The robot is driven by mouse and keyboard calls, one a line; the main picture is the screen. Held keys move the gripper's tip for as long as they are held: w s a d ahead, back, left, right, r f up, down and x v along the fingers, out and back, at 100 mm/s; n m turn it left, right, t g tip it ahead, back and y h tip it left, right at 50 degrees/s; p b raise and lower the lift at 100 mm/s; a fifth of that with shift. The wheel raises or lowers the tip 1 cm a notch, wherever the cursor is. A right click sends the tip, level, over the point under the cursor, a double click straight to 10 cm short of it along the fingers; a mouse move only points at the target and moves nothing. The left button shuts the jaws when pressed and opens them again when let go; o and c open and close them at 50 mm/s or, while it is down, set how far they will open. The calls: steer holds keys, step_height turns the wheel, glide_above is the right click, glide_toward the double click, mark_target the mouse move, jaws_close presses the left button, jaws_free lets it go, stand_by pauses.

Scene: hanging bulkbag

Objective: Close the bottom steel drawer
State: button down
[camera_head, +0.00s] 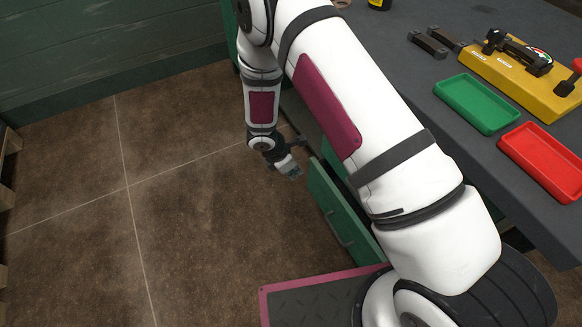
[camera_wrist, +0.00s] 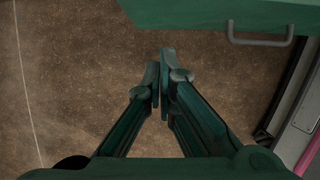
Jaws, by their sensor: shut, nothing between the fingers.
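A green steel drawer (camera_head: 338,208) with a bar handle sticks out from under the workbench, so it stands open. My arm hides much of it and the cabinet behind, and I cannot tell its level. My gripper (camera_head: 294,171) is shut and empty, beside the drawer front's far upper corner and apparently apart from it. In the wrist view, the gripper (camera_wrist: 161,78) has its fingertips together over the floor. The green drawer front (camera_wrist: 175,14) crosses the top there, its handle (camera_wrist: 260,42) to the right of the fingertips.
The dark workbench top (camera_head: 410,90) carries a green tray (camera_head: 477,103), a red tray (camera_head: 545,160) and a yellow fixture (camera_head: 525,80). Brown tiled floor (camera_head: 190,220) is clear to the left. A green wall (camera_head: 100,45) stands behind.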

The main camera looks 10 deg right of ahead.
mark_target(317, 171)
steer(key=w+d+f+b, duration=0.1)
steer(key=d+f+b, duration=0.1)
steer(key=d, duration=0.3)
steer(key=shift+w+f, duration=0.25)
steer(key=shift+f, duration=0.55)
steer(key=shift+w+d, duration=0.25)
steer(key=shift+d, duration=0.4)
steer(key=shift+w+d, duration=0.2)
steer(key=shift+d, duration=0.45)
